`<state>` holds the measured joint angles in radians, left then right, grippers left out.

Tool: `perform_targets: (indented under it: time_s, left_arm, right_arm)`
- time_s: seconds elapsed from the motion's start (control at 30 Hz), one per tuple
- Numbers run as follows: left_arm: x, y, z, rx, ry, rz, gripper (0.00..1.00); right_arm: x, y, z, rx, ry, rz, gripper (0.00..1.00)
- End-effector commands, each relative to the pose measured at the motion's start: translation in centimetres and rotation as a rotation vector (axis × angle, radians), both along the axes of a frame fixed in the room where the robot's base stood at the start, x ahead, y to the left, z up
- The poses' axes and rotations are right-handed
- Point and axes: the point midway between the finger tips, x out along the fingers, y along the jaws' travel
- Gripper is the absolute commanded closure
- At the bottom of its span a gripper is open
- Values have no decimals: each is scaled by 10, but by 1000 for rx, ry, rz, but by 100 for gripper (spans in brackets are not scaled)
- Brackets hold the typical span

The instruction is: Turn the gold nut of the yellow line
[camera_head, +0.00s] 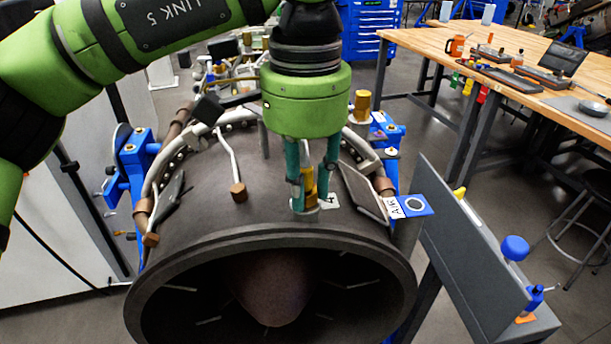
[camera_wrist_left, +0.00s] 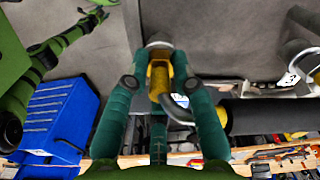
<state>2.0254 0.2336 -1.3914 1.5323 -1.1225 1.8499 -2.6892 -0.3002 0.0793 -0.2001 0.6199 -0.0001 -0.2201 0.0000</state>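The turbine casing (camera_head: 240,185) is a dark grey cone with pipes and fittings around it. My left gripper (camera_head: 308,195) points down at its upper surface. Its teal fingers close around a gold nut (camera_head: 309,186), which also shows between the fingers in the left wrist view (camera_wrist_left: 157,77). The fingers appear to touch the nut at its sides; they partly hide it. A grey round base lies below the fingertips. A curved metal pipe (camera_wrist_left: 178,110) runs beside the nut. In the left wrist view a green arm shows at the left, its end small and unclear.
Another gold cylinder (camera_head: 362,107) stands behind to the right. A copper-ended pipe (camera_head: 238,190) lies left of the gripper, and a grey plate (camera_head: 362,190) to its right. A grey panel (camera_head: 470,250) and a wooden workbench (camera_head: 480,60) are farther right.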

Motion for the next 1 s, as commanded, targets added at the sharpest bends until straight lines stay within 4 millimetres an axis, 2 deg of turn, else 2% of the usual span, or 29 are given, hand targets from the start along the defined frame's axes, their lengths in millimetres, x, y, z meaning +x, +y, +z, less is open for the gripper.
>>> perform_targets:
  time_s: [0.23,0.47,1.0]
  left_arm:
    - [0,0,0,0,1,15,100]
    - [0,0,0,1,4,111,100]
    - [0,0,-1,1,3,591,100]
  right_arm:
    - [0,0,0,0,0,0,50]
    - [0,0,2,0,0,0,50]
    - [0,0,4,-1,0,0,50]
